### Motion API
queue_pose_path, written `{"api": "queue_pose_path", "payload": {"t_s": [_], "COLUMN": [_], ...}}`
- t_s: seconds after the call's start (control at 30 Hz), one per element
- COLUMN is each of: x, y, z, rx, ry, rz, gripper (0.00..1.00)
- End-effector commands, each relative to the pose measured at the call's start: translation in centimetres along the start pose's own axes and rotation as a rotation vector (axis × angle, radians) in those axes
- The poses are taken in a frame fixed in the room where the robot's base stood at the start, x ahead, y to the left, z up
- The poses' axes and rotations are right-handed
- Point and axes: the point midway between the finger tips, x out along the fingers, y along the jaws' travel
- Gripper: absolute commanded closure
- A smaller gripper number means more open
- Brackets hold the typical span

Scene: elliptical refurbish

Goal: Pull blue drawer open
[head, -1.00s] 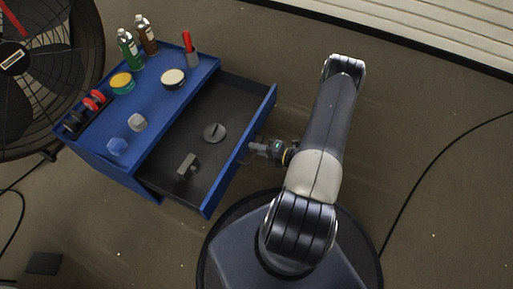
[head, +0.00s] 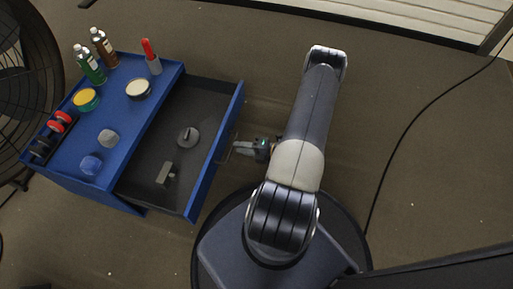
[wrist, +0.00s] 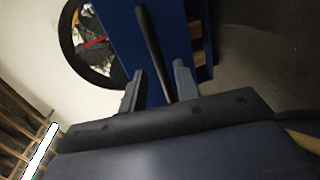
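The blue drawer stands pulled out of the blue cabinet (head: 128,130), its dark inside exposed. Its blue front panel (head: 213,150) faces my arm. My gripper (head: 238,148) is at the outer side of this front, near its middle. In the wrist view the dark bar handle (wrist: 151,45) runs down the blue front and passes between the two fingers of my gripper (wrist: 159,68). The fingers stand apart, with gaps visible beside the bar, so the gripper looks open around or just off the handle. Contact cannot be told.
A grey round part (head: 188,138) and a grey block (head: 166,175) lie in the drawer. A large fan (head: 25,90) is at left. A black cable (head: 400,150) lies on the floor at right.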

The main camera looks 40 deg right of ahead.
Motion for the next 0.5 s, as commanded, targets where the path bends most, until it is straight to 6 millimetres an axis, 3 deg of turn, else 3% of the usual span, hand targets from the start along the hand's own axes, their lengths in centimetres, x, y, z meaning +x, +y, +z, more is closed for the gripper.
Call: {"api": "queue_pose_path", "payload": {"t_s": [0.2,0.5], "x": [-3.8,-6.5], "y": [0.1,0.0], "z": [0.1,0.0], "rx": [0.001,-0.001], "ry": [-0.005,-0.001], "rz": [-0.001,-0.001], "gripper": [0.7,0.7]}}
